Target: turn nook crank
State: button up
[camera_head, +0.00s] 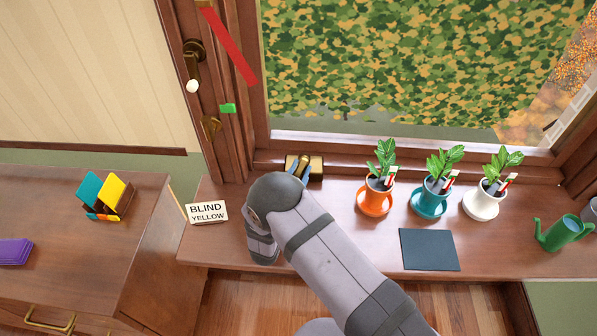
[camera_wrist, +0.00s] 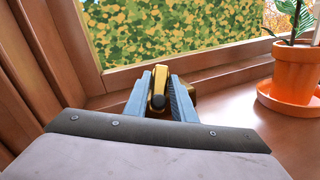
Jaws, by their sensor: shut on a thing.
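A brass crank unit (camera_head: 318,166) sits on the window sill at the foot of the window, mostly behind my arm. Its brass handle (camera_wrist: 160,78) with a dark rounded end shows in the wrist view, between the blue-grey fingers of my gripper (camera_wrist: 160,92). The fingers are shut on the handle, one on each side. In the head view my gripper (camera_head: 299,172) is at the brass unit, largely hidden by my dark wrist. A second brass crank (camera_head: 193,65) with a white knob is on the left window post.
Plants in orange (camera_head: 374,196), teal (camera_head: 430,203) and white (camera_head: 484,201) pots stand right of my gripper. A dark mat (camera_head: 429,250), a green watering can (camera_head: 562,233) and a "BLIND YELLOW" sign (camera_head: 206,212) are also here. A red strip (camera_head: 229,44) hangs beside the window.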

jog(key=shift+d+f+n+t+y+b, duration=0.15)
jog(key=shift+d+n+t+y, duration=0.1)
jog(key=shift+n+y, duration=1.15)
jog(key=shift+d+r+n+t+y+b, duration=0.2)
jog(key=shift+n+y, duration=0.8)
jog(key=shift+n, duration=0.8)
jog(key=o, duration=1)
jog(key=shift+s, duration=0.1)
jog(key=shift+n, duration=0.3)
jog(key=s, duration=0.2)
jog(key=s+b, duration=0.1)
jog(key=s, duration=0.2)
jog(key=shift+s+f+b, duration=0.3)
jog(key=shift+f+b, duration=0.1)
jog(key=shift+s+d, duration=0.1)
jog(key=shift+s, duration=0.75)
